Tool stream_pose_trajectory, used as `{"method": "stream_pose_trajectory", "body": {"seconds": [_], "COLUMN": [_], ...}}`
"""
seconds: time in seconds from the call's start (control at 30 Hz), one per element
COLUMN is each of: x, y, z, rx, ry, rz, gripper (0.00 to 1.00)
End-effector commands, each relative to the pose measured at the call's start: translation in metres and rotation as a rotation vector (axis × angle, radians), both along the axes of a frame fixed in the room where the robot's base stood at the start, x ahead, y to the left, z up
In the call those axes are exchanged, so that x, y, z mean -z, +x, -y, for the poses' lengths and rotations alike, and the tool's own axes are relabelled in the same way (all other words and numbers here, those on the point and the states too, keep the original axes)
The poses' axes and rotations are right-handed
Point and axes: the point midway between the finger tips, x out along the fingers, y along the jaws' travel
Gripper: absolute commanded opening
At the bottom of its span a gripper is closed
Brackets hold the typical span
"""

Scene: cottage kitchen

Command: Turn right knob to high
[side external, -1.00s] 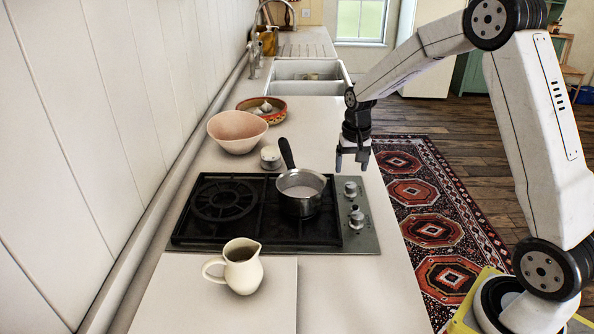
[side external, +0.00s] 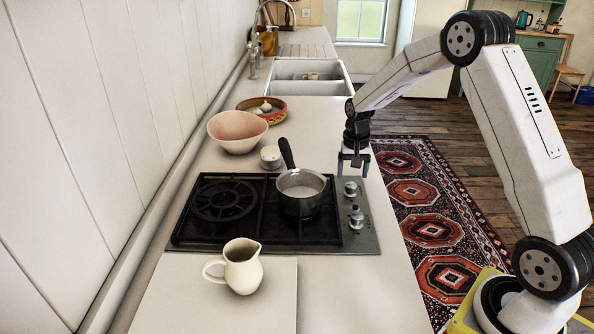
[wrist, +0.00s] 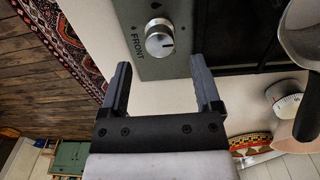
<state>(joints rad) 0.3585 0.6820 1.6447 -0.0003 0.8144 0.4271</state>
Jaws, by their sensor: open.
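Two metal knobs stand on the cooktop's steel control strip: a farther knob (side external: 350,188) and a nearer knob (side external: 356,213). My gripper (side external: 352,174) points down, open and empty, just beyond the farther knob and apart from it. In the wrist view a round silver knob (wrist: 159,38) stands past the open fingertips of my gripper (wrist: 160,64), roughly centred between them. The word FRONT is printed beside it. A dark mark on its face points right in the picture.
A saucepan (side external: 301,190) with a black handle sits on the black cooktop grate (side external: 225,200), left of the knobs. A small white dial-like item (side external: 270,154) and a pink bowl (side external: 237,130) stand behind. A cream jug (side external: 242,268) stands in front.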

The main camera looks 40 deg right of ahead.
Motion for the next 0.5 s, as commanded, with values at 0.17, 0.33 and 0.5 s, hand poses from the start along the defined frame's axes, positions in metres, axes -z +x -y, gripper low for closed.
{"method": "stream_pose_trajectory", "body": {"seconds": [0.17, 0.33, 0.5], "x": [0.023, 0.036, 0.04], "y": [-0.001, 0.0, 0.0], "z": [0.0, 0.0, 0.0], "rx": [0.0, 0.0, 0.0], "ry": [0.001, 0.0, -0.001], "rz": [-0.002, 0.0, 0.001], "gripper": [0.81, 0.81, 0.81]}}
